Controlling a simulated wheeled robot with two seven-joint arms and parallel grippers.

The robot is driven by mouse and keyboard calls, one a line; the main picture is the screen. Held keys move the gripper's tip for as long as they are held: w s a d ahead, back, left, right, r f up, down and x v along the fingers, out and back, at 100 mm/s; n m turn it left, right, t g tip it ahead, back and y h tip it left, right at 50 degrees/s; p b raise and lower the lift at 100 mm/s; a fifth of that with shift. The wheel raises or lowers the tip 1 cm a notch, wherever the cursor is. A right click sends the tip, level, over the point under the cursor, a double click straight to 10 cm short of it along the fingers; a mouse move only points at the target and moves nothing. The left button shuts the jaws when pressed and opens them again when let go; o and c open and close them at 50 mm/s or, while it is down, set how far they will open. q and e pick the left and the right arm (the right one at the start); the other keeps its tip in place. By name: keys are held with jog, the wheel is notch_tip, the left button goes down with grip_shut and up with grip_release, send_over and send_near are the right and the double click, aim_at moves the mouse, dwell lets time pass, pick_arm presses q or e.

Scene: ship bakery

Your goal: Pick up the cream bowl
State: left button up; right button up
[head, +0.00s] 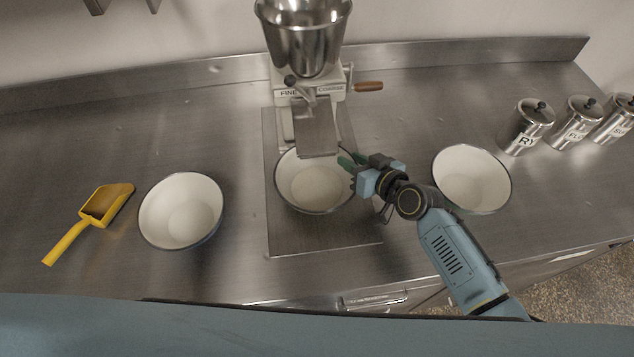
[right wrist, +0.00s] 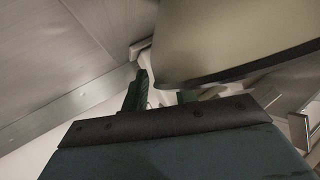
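Three pale bowls with dark rims stand on the steel counter, and their colours look much alike. The middle bowl (head: 308,188), whose inside looks cream, sits upright under the mill's spout. My right gripper (head: 352,163) is at this bowl's right rim, with its green fingertips apart. In the right wrist view, a large cream surface with a dark edge (right wrist: 225,45) lies close in front of the fingers (right wrist: 162,94), and one finger is partly hidden by it. Whether the fingers touch the rim cannot be told. My left gripper is not in view.
The left bowl (head: 181,212) and right bowl (head: 471,180) stand to either side. A mill (head: 309,90) with a wooden-handled crank (head: 368,86) rises behind the middle bowl. A yellow scoop (head: 88,219) lies far left. Metal canisters (head: 526,127) stand at the right back.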

grip_shut()
dwell(0.4)
